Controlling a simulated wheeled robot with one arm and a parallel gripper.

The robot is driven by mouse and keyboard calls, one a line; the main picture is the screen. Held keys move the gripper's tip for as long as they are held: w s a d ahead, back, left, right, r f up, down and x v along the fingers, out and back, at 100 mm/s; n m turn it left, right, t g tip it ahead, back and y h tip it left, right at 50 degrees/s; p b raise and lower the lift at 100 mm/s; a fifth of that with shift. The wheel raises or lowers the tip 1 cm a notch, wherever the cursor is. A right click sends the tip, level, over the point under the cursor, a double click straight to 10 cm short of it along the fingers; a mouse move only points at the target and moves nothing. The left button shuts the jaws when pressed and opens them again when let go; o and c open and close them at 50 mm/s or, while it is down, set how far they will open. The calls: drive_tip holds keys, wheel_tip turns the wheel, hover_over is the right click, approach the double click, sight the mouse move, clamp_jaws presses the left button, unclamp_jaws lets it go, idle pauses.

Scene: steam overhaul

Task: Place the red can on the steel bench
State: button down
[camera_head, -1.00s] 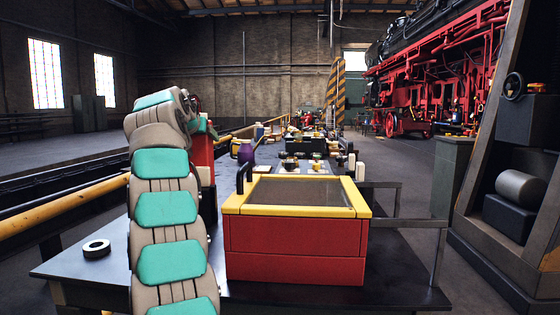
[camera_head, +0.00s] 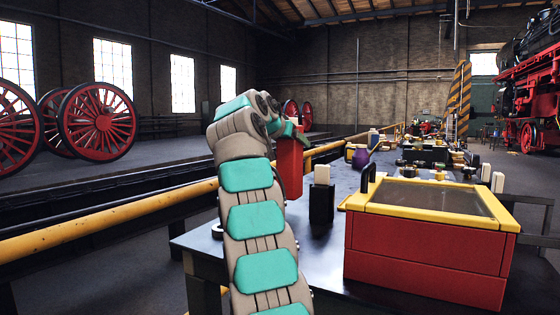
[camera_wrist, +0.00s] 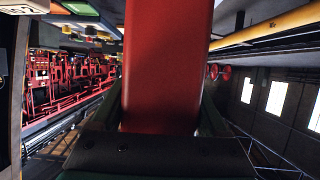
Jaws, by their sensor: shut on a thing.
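The red can (camera_head: 289,168) is a tall red body hanging from my gripper (camera_head: 287,132) in the head view. My gripper is shut on it. In the wrist view the can (camera_wrist: 165,65) fills the middle, with the dark fingers of my gripper (camera_wrist: 165,112) on either side. The steel bench (camera_head: 325,238) has a dark flat top and runs away from me. The can appears in front of its left part; my arm hides the can's lower left, and I cannot tell its height above the top.
A red box with a yellow rim (camera_head: 428,253) takes up the bench's near right. A black block with a white top (camera_head: 321,200) stands beside the can. A purple item (camera_head: 360,157) and other clutter lie farther back. A yellow rail (camera_head: 110,216) runs along the left.

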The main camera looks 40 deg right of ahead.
sight(278, 155)
drive_tip(key=a, duration=0.1)
drive_tip(key=w+a, duration=0.1)
drive_tip(key=a, duration=0.2)
drive_tip(key=shift+w+f, duration=0.15)
drive_tip(key=shift+w, duration=0.25)
drive_tip(key=shift+f+b, duration=1.7)
drive_tip(key=shift+f, duration=0.15)
unclamp_jaws()
drive_tip(key=v, duration=1.2)
drive_tip(key=shift+b, duration=0.3)
drive_tip(key=shift+w, duration=0.1)
